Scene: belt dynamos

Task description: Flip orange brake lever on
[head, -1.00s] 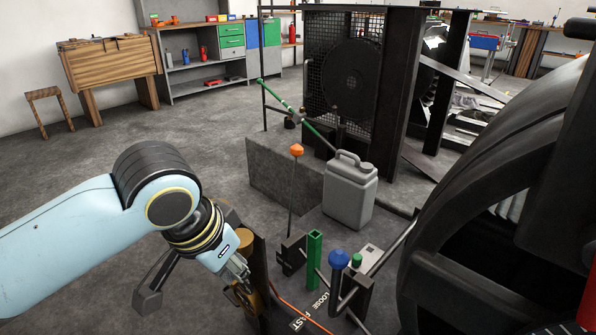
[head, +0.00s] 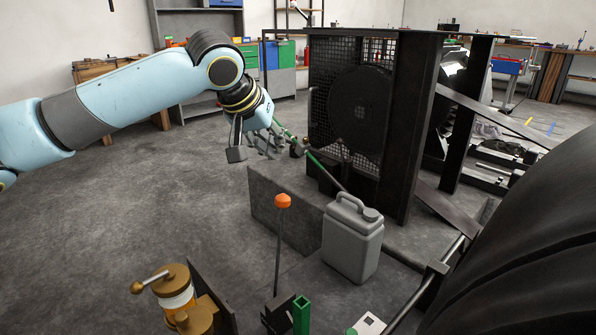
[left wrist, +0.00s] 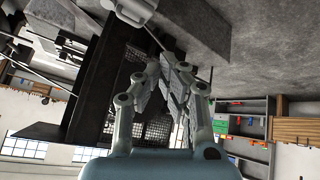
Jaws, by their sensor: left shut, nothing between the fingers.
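The orange brake lever (head: 282,201) is a thin dark rod with an orange knob, standing nearly upright in the lower middle of the head view. Its foot is by a dark bracket beside a green square post (head: 301,314). My left gripper (head: 284,146) is above and slightly behind the knob in the picture, apart from it, near a green-ended rod (head: 318,164). Its fingers are shut and empty; they also show in the left wrist view (left wrist: 174,72). I cannot make out the orange knob in the wrist view. My right gripper is not in view.
A grey jerrycan (head: 352,240) stands right of the lever. Behind it are a concrete block (head: 285,205) and a dark caged fan frame (head: 402,120). A brass-and-white fitting (head: 176,292) is at the lower left. A large black wheel fills the right. Floor at left is clear.

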